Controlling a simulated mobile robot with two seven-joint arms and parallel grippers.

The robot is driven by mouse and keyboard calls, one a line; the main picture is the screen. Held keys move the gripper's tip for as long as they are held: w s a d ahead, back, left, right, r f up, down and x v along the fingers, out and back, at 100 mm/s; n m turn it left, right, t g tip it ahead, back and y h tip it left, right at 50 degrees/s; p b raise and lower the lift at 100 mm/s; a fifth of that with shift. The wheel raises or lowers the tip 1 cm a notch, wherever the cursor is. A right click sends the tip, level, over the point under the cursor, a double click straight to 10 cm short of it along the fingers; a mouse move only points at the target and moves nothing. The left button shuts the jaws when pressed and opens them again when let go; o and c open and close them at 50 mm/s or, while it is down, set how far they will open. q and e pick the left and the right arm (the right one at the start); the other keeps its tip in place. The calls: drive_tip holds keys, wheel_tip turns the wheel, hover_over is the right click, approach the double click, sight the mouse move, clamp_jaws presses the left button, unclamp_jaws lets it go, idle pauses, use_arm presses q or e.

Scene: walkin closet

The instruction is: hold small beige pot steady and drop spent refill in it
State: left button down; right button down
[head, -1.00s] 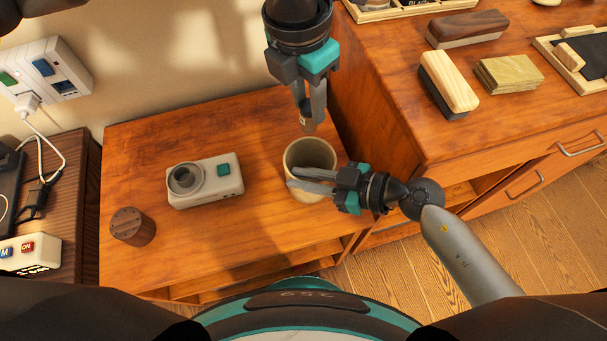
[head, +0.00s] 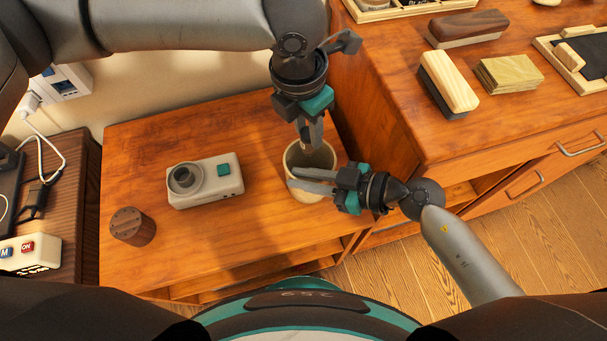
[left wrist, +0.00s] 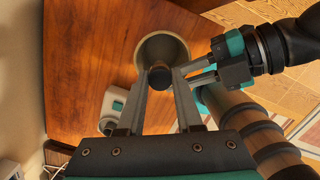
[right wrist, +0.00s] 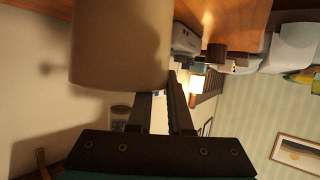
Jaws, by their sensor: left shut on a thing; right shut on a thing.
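The small beige pot (head: 300,193) stands on the wooden side table; its open mouth shows in the left wrist view (left wrist: 178,42). My right gripper (head: 290,178) is shut on the pot's near wall; the pot fills the upper left of the right wrist view (right wrist: 120,45). My left gripper (head: 311,146) points down over the pot's mouth. It is shut on the spent refill, seen as a dark round end (left wrist: 160,77) between the fingertips in the left wrist view. In the head view the fingers mostly hide the refill, so its depth relative to the rim is unclear.
A beige device with a round dial (head: 205,181) and a dark brown cylinder (head: 133,226) stand left of the pot on the table (head: 140,150). A higher wooden cabinet (head: 420,130) with brushes and a stack of pads rises close on the right.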

use_arm(q)
drive_tip(key=shift+f, duration=0.95)
use_arm(e)
drive_tip(key=shift+s+d+f, duration=0.1)
drive_tip(key=shift+s+f, duration=0.05)
drive_tip(key=shift+f, duration=0.15)
use_arm(q)
drive_tip(key=c, duration=0.5)
unclamp_jaws()
drive_tip(key=shift+r, duration=0.1)
wheel_tip(320, 180, up, 12)
drive_tip(key=s+a, duration=0.1)
use_arm(e)
drive_tip(key=c, duration=0.9)
unclamp_jaws()
drive_tip(key=shift+o, duration=0.7)
drive_tip(key=shift+r, duration=0.15)
